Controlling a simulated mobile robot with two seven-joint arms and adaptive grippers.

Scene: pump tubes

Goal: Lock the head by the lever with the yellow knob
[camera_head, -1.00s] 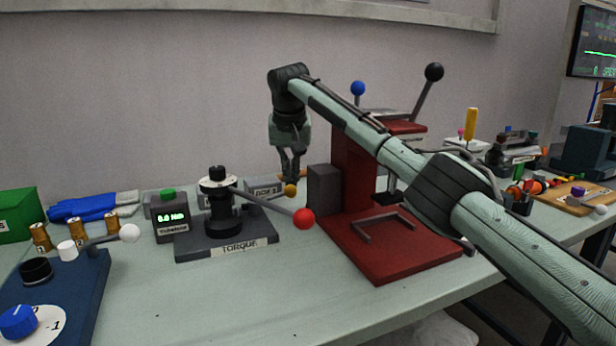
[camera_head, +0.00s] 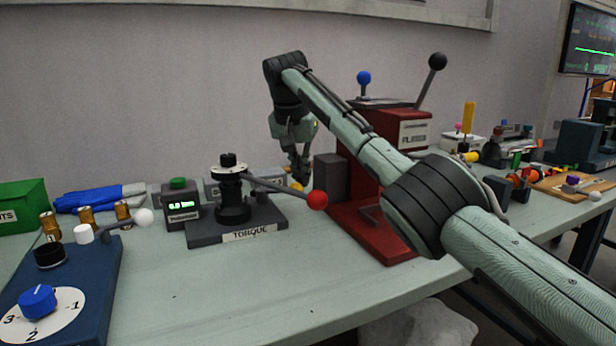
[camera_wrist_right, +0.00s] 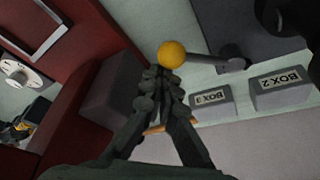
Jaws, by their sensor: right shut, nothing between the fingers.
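The yellow knob (camera_head: 297,186) shows low behind the torque stand, partly covered by my right gripper. In the right wrist view the yellow knob (camera_wrist_right: 173,54) sits at the end of a short grey lever (camera_wrist_right: 208,61), which runs to a dark pivot at the right. My right gripper (camera_head: 301,178) points down just at the knob, and its closed fingertips (camera_wrist_right: 164,76) are right beside the ball in the wrist view. Nothing is between the fingers. I cannot tell whether they touch the knob. My left gripper is not in view.
The torque stand (camera_head: 240,231) with a red-ball lever (camera_head: 317,200) stands in front. A red press (camera_head: 385,240) and a dark grey block (camera_head: 332,178) stand close on the right. Two labelled boxes (camera_wrist_right: 282,87) lie near the lever.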

